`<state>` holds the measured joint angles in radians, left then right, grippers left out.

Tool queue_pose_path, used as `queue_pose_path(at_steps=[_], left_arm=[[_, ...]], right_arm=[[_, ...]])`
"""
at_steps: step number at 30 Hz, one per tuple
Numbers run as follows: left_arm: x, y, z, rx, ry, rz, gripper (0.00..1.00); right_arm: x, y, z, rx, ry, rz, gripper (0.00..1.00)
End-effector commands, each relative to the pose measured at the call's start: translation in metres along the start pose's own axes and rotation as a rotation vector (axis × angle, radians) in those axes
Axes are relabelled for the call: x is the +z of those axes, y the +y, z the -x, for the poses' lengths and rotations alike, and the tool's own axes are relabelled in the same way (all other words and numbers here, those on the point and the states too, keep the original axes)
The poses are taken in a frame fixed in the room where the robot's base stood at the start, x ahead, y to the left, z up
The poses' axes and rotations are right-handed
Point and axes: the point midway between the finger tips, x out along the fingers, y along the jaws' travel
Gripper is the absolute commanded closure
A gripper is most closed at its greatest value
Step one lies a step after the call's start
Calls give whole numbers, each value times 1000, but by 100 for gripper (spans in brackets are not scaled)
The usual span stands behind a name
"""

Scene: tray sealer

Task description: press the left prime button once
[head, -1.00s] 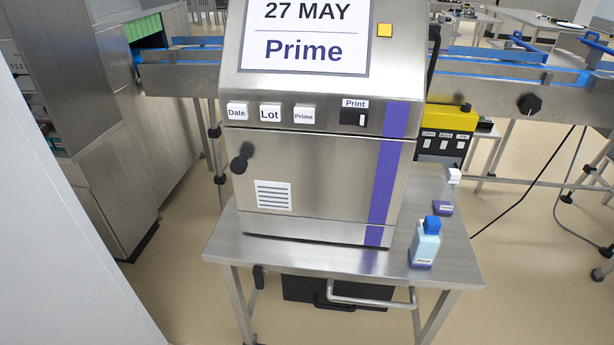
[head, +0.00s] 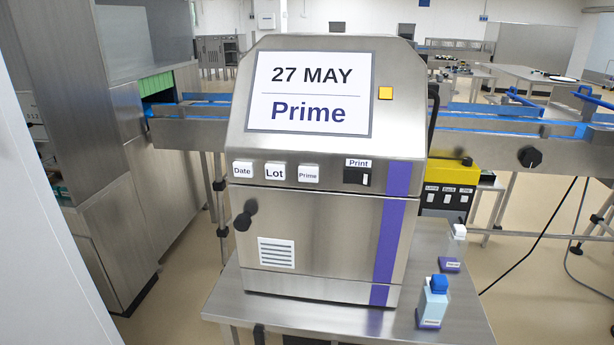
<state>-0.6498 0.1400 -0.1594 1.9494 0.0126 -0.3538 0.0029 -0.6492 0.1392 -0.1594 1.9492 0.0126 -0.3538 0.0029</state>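The Prime button (head: 308,173) is a small white square key on the front of the steel printer (head: 320,235). It is the rightmost of a row of three, beside the Lot button (head: 275,171) and the Date button (head: 243,169). The printer's screen (head: 311,93) reads "27 MAY" and "Prime". A black Print switch (head: 357,177) sits to the right of the buttons. Neither of my grippers shows in the head view.
The printer stands on a steel table (head: 285,312). A conveyor (head: 500,140) runs behind. A yellow box with switches (head: 448,187) is behind right.

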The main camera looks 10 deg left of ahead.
Motion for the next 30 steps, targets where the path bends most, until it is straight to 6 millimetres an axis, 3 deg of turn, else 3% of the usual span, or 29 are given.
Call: queue_pose_path(at_steps=[1, 3, 30], left_arm=[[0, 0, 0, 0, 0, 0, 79], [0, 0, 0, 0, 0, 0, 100], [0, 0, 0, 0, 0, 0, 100]], right_arm=[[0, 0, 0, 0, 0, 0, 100], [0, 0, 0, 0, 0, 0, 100], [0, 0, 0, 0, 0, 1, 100]])
